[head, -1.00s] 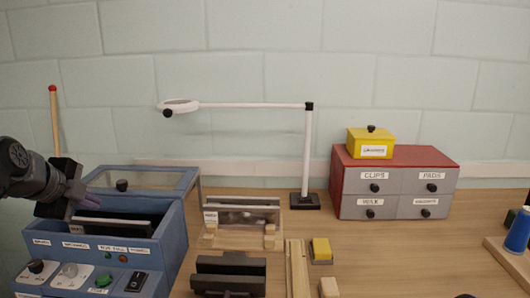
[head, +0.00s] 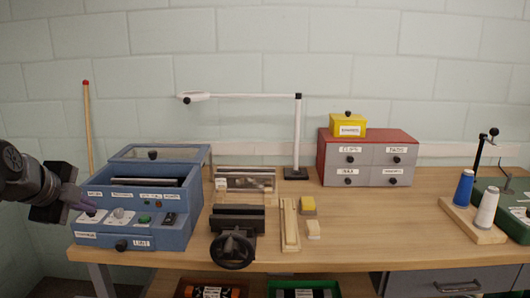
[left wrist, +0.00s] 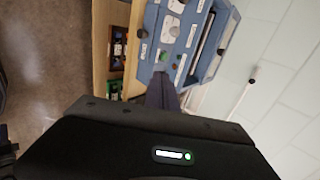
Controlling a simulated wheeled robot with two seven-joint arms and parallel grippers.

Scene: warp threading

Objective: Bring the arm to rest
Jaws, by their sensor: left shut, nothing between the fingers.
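My left gripper (head: 84,204) is at the left edge of the head view, in front of and left of the blue machine (head: 187,226). Its purple-grey fingers are shut and empty. They also show in the left wrist view (left wrist: 162,92), with the blue machine (left wrist: 170,45) beyond them. The gripper appears apart from the machine, which has knobs, a green button and a black switch on its front panel. My right gripper is not in view.
A white lamp (head: 298,135), a red-grey drawer cabinet (head: 367,157) and thread spools (head: 464,188) stand behind and right. The bench top (head: 370,225) is clear right of centre.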

